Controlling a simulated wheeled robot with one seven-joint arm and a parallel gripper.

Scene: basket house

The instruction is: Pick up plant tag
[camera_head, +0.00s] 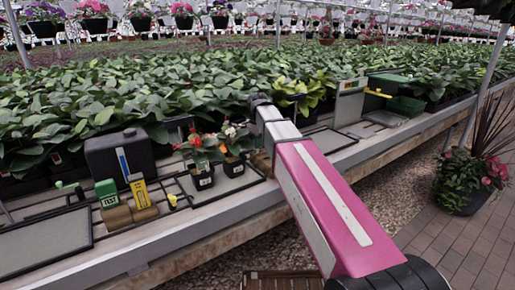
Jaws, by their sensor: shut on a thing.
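I cannot tell which item is the plant tag. A green tag-like piece with lettering (107,192) and a yellow tag-like piece (140,190) stand upright at tan blocks on the bench, front left. Two small black pots, a left one (203,181) and a right one (234,168), hold red-flowered plants and carry white labels. My pink and grey arm reaches from the lower right over the bench to a dark joint among the leaves. My gripper does not show; what it holds is hidden.
A black box (120,156) stands behind the tags. A grey flat tray (45,243) lies at front left. A scale-like device (350,103) and a green tray (405,106) stand right of my arm. Dense leafy plants (130,95) fill the bench behind. A potted plant (465,185) stands on the brick floor.

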